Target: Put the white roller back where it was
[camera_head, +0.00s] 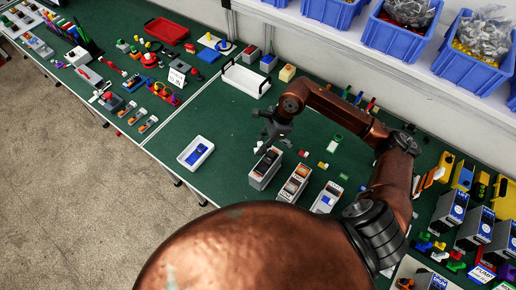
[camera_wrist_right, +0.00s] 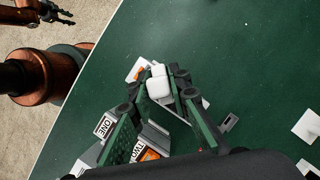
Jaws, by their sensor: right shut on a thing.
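My right gripper (camera_head: 272,138) hangs over the bench near the first of three grey boxes (camera_head: 265,168). In the right wrist view its two fingers (camera_wrist_right: 160,90) are closed on a small white rounded piece, the white roller (camera_wrist_right: 157,82). The roller sits at the fingertips, above a light-coloured unit with an orange part (camera_wrist_right: 136,70); I cannot tell whether it touches it. In the head view the roller is hidden or too small to tell. My left gripper (camera_wrist_right: 55,12) shows at the top left of the wrist view, away from the bench, with its fingers apart.
Boxes labelled ONE (camera_wrist_right: 104,126) and TWO (camera_wrist_right: 148,155) stand close under my right fingers. A white tray with a blue item (camera_head: 196,153) lies to the left. A white rack (camera_head: 246,80) stands behind. Green bench between them is clear. Small coloured parts crowd the right side.

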